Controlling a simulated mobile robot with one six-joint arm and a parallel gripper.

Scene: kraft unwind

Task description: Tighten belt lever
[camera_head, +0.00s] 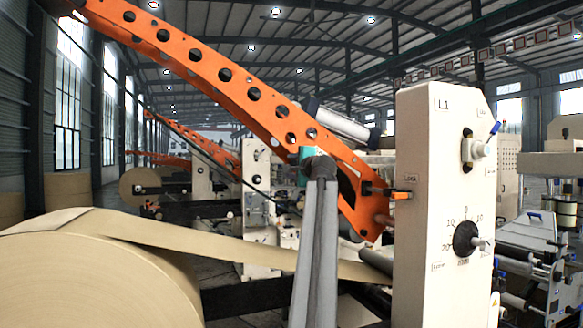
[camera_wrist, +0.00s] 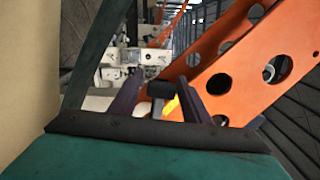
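Two levers could be the belt lever, and I cannot tell which. A short dark lever with an orange end (camera_head: 388,192) sticks out at the left edge of the cream L1 panel (camera_head: 425,150). A white lever with a blue tip (camera_head: 480,150) is on that panel's face. My gripper's teal body (camera_head: 308,153) is left of the panel, mostly hidden behind my grey arm. In the wrist view, my gripper (camera_wrist: 160,78) has its two dark fingers apart. A dark block (camera_wrist: 160,90) shows between them with gaps at both sides; contact cannot be told.
A perforated orange arm (camera_head: 235,85) slopes down to the panel, and runs close on the right in the wrist view (camera_wrist: 235,70). A large kraft paper roll (camera_head: 90,275) fills the lower left. A dial knob (camera_head: 466,240) sits low on the panel.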

